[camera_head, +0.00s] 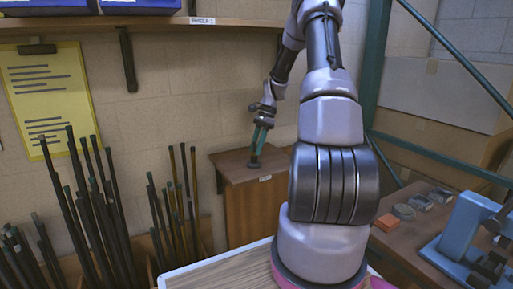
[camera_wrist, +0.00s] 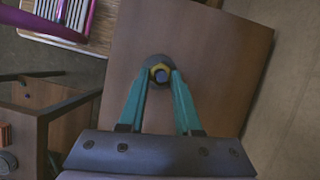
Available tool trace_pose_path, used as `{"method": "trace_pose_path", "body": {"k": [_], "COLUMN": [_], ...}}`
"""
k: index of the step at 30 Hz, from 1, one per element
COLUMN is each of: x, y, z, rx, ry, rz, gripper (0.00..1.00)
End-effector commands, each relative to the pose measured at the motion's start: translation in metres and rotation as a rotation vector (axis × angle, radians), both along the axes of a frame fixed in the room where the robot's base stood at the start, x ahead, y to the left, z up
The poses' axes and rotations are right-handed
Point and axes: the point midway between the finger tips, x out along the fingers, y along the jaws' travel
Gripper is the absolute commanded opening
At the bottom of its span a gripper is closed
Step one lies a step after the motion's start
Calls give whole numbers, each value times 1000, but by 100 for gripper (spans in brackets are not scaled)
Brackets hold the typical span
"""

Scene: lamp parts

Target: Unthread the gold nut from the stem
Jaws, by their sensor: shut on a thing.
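The gold nut (camera_wrist: 154,70) is a small gold ring between my fingertips in the wrist view. The stem (camera_wrist: 161,76) shows its end in the middle of the nut. A dark round base (camera_wrist: 153,60) shows just past the fingertips; in the head view the base (camera_head: 254,165) rests on the wooden cabinet top. My gripper (camera_wrist: 160,77) has teal fingers shut on the nut from both sides. In the head view my gripper (camera_head: 258,143) points down over the cabinet, and the nut is too small to make out there.
The cabinet (camera_head: 225,161) has a mostly bare brown top with a label on its front edge. Bins of dark upright rods (camera_head: 100,205) stand at the left. A workbench with a blue machine (camera_head: 465,235) and an orange block (camera_head: 387,222) is at the right. A shelf (camera_head: 130,22) runs above.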

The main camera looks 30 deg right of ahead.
Motion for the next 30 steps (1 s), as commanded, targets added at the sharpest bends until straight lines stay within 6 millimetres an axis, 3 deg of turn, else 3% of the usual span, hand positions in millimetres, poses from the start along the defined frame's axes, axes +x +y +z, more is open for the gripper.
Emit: {"method": "trace_pose_path", "body": {"k": [5,15,26,30], "x": [1,6,6,8], "y": [1,4,4,7], "z": [0,1,1,1], "rx": [0,0,0,-1], "ry": [-1,0,-1,1], "rz": [55,570,621,830], "gripper": [0,0,0,0]}}
